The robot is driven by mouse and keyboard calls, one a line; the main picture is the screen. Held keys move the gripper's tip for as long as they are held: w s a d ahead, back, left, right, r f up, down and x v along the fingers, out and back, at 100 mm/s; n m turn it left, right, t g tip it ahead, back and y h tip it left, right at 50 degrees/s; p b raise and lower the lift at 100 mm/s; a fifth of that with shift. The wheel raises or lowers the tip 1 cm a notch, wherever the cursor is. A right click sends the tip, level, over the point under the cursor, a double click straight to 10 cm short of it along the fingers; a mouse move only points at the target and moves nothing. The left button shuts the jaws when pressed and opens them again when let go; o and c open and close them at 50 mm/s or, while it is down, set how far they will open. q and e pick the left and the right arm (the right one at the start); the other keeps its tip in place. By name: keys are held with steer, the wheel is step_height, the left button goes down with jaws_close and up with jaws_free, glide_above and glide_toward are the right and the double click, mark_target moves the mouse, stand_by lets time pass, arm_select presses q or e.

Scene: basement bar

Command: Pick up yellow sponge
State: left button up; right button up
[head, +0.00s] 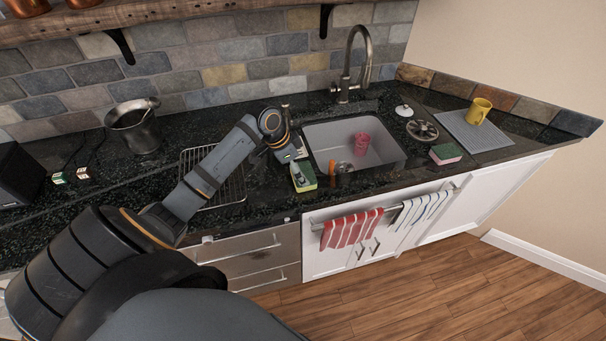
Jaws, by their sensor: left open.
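A sponge with a green top and a yellowish side (303,181) lies on the dark counter, just left of the sink. My left gripper (299,164) is open and points down right at this sponge, partly covering its upper left part. I cannot tell whether the fingers touch the sponge or stand just above it. A second sponge, green on top with a pinkish side (446,154), lies right of the sink. My right gripper is out of view.
The sink (388,138) holds a pink cup (361,143); a small orange object (332,167) shows at its left side. The faucet (345,80) stands behind. A wire rack (232,190) lies under my left arm. A yellow mug (478,111) stands on a grey mat (462,131).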

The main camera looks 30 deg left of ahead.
arm_select(q)
steer(key=shift+w+d+f, duration=0.2)
steer(key=shift+w+f, duration=0.1)
steer(key=shift+f, duration=0.35)
steer(key=shift+s, duration=0.1)
steer(key=c, duration=0.5)
steer(key=shift+o, duration=0.2)
steer(key=shift+r, duration=0.1)
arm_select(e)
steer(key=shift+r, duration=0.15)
